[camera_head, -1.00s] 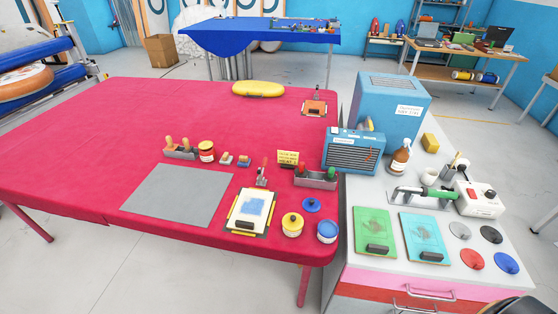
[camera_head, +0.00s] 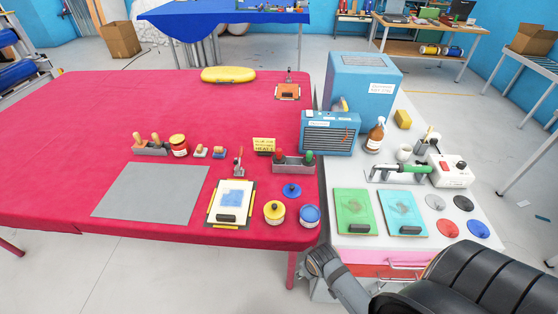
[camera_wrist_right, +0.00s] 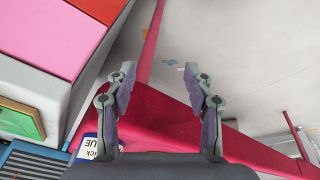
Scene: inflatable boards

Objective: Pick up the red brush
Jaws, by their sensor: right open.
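A grey holder (camera_head: 294,166) on the red table, near its right edge, has a red handle, which looks like the red brush (camera_head: 279,156), at its left end and a green handle (camera_head: 308,158) at its right end. Bristles are hidden or too small to make out. My right gripper (camera_wrist_right: 160,85) is open and empty in the right wrist view, with the red table's edge and the floor beyond its fingers. The brush does not show there. In the head view my right arm is at the bottom right, apart from the holder. My left gripper is in neither view.
A yellow-lidded jar (camera_head: 274,212), a blue jar (camera_head: 309,215) and a blue disc (camera_head: 292,190) stand in front of the holder.

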